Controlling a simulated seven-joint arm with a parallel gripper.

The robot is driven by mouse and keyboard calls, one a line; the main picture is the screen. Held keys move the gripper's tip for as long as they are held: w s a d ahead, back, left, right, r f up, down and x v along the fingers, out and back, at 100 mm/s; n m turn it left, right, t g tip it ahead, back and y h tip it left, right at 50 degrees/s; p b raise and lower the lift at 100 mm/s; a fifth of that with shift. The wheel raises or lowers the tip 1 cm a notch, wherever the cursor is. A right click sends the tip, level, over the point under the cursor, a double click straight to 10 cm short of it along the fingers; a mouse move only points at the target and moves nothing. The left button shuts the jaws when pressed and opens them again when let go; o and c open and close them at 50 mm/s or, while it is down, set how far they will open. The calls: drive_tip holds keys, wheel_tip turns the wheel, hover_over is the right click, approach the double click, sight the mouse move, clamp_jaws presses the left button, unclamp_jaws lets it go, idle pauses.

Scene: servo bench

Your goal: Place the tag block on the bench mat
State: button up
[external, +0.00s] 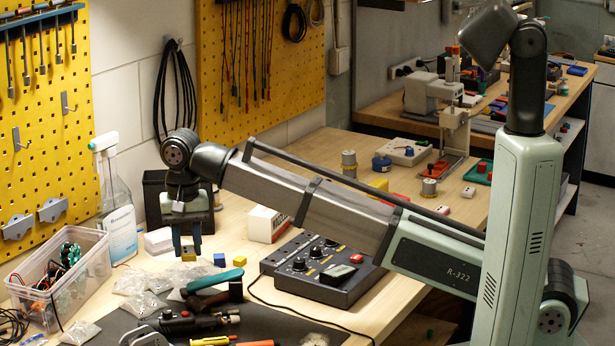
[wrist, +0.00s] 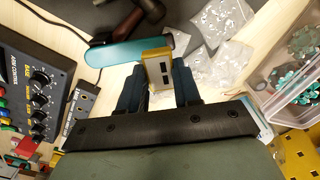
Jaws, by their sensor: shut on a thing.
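My gripper (external: 187,250) points down over the bench, left of centre in the external view. It is shut on a small yellow block with a pale face and dark marks, seen in the wrist view (wrist: 158,70), which looks like the tag block (external: 188,255). The fingers flank the block in the wrist view (wrist: 155,84). Whether the block touches the bench top is hard to tell. The dark bench mat (external: 112,326) lies at the front of the bench, nearer the camera than the block, with tools on it.
A blue block (external: 219,260) sits just right of my gripper. A teal-handled tool (external: 214,280) and clear bags (external: 137,281) lie between the block and the mat. A clear bin (external: 60,280) stands left, a control box (external: 320,270) right. A drill-like tool (external: 185,321) lies on the mat.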

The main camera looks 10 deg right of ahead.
sight(192, 299)
drive_tip(key=shift+f, duration=0.1)
drive_tip(key=shift+f, duration=4.85)
drive_tip(key=shift+f, duration=0.15)
drive_tip(key=o, duration=1)
wheel_tip(192, 299, up, 12)
drive_tip(key=shift+r, duration=0.15)
